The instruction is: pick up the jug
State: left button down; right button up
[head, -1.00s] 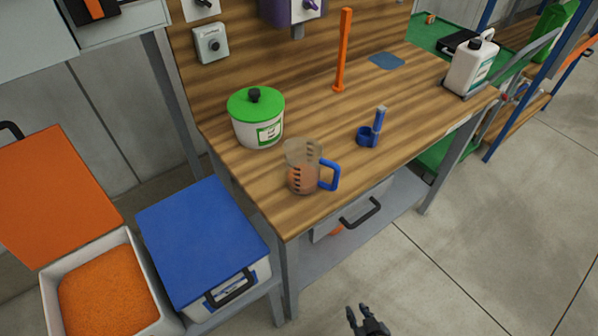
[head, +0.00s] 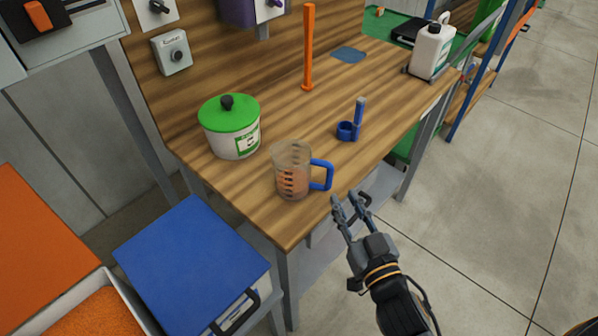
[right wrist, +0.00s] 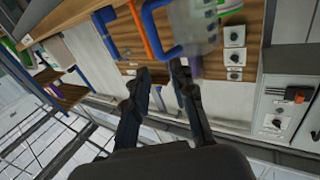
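In the right wrist view the open fingers (right wrist: 160,75) point toward the blue handle (right wrist: 163,35), and the jug (right wrist: 203,30) is at the top. My left gripper is not in view.
A green-lidded tub (head: 231,128) stands left of the jug, close by. Behind are a blue scoop-like holder (head: 350,128), an orange upright post (head: 308,50) and a white bottle (head: 431,48). A blue-lidded bin (head: 190,262) stands below at left.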

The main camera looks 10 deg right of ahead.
aim_at(331, 176)
jog(key=w, duration=0.4)
jog(key=shift+w+a+p, duration=0.2)
jog(key=shift+a+p, duration=0.15)
jog(key=w, duration=0.1)
jog(key=w+p, duration=0.1)
jog(key=w, duration=0.2)
jog(key=shift+w+a+f, duration=0.15)
jog(key=shift+w+f, duration=0.3)
jog(key=shift+w, duration=0.25)
jog(key=shift+s, duration=0.1)
grip_shut()
